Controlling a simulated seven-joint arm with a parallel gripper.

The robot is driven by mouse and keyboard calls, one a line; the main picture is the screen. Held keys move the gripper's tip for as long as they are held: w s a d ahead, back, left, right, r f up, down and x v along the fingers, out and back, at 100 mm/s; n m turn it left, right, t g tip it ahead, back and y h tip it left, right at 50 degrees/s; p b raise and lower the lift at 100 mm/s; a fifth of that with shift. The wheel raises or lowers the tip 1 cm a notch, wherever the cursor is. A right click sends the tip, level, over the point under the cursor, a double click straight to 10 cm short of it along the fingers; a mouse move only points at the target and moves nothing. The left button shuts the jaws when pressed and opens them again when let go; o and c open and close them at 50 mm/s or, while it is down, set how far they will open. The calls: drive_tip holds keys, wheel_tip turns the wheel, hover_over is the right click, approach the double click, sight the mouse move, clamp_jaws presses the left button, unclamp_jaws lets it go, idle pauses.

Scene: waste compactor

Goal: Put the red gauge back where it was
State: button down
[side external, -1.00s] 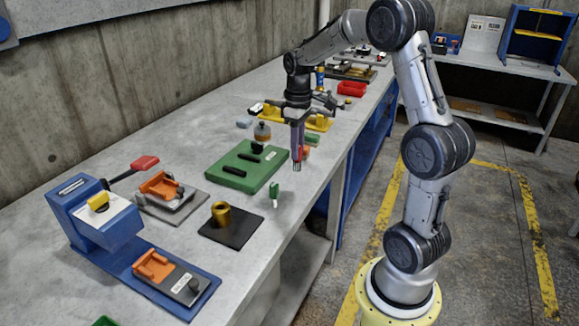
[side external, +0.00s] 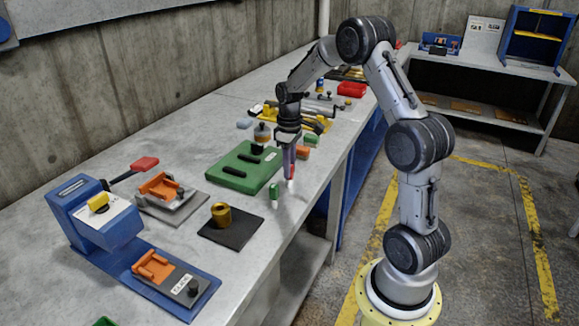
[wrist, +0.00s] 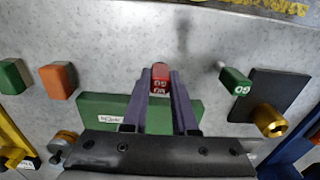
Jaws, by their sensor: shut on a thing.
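The red gauge (wrist: 160,78) is a small red block with white lettering. My gripper (wrist: 159,88) is shut on it in the wrist view. In the side view my gripper (side external: 288,170) points down near the table's front edge, just right of the green slotted board (side external: 235,171), with the red gauge (side external: 291,172) between its fingers. The gauge's pale lower end shows low over the table; I cannot tell whether it touches. A green gauge (side external: 274,191) stands just left of it; it shows also in the wrist view (wrist: 236,82), marked GO.
A black pad (side external: 232,231) with a brass cylinder (side external: 221,214) lies to the left. A green block (side external: 312,139) and an orange block (side external: 302,152) sit behind my gripper. A blue press (side external: 92,217) stands at the far left. Bare table lies around the gauges.

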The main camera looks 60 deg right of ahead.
drive_tip(key=shift+f, duration=0.1)
drive_tip(key=c, duration=0.7)
unclamp_jaws()
wheel_tip(320, 180, up, 12)
drive_tip(key=s+a+r+t, duration=0.1)
drive_tip(key=s+a+r, duration=0.2)
drive_tip(key=a, duration=0.3)
drive_tip(key=s+a+r+t, duration=0.1)
drive_tip(key=s+a+r, duration=0.25)
drive_tip(key=a, duration=0.35)
drive_tip(key=s+a+f+t, duration=0.1)
drive_tip(key=s+a, duration=0.2)
drive_tip(key=s, duration=0.1)
drive_tip(key=s+a+t, duration=0.1)
drive_tip(key=s+a, duration=0.2)
drive_tip(key=s, duration=0.2)
drive_tip(key=s+a+f+t, duration=0.1)
drive_tip(key=s+a, duration=0.2)
drive_tip(key=s, duration=0.1)
drive_tip(key=shift+s+a+f+t, duration=0.2)
drive_tip(key=shift+a+f+t, duration=0.1)
drive_tip(key=shift+a, duration=0.1)
